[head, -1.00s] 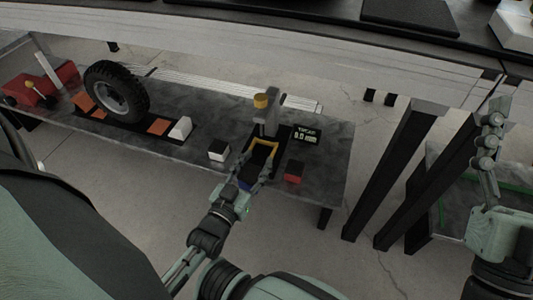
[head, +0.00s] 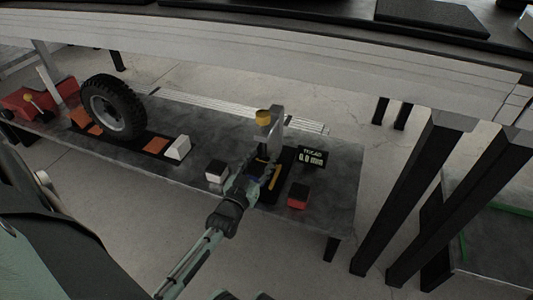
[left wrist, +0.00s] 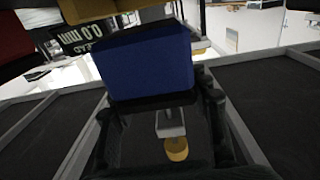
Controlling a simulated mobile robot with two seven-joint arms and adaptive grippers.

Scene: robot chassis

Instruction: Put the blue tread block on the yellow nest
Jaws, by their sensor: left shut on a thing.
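My left gripper (head: 259,171) is shut on the blue tread block (left wrist: 147,62). In the left wrist view the block has a dark underside or base and sits between the two dark fingers. In the head view my gripper and arm mostly hide the block. The yellow nest (head: 274,178) shows as a yellow strip just right of the gripper, on a dark base; the rest is hidden. A yellow edge (left wrist: 88,9) is also at the top of the left wrist view. I cannot tell whether the block touches the nest. My right gripper is not in view.
A grey stand with a yellow knob (head: 263,117) rises just behind the gripper. A small display (head: 312,157) reading 0.0 mm stands to the right. A red-and-black block (head: 298,196) and a white-and-black block (head: 216,172) flank the spot. A tyre (head: 113,106) stands at left.

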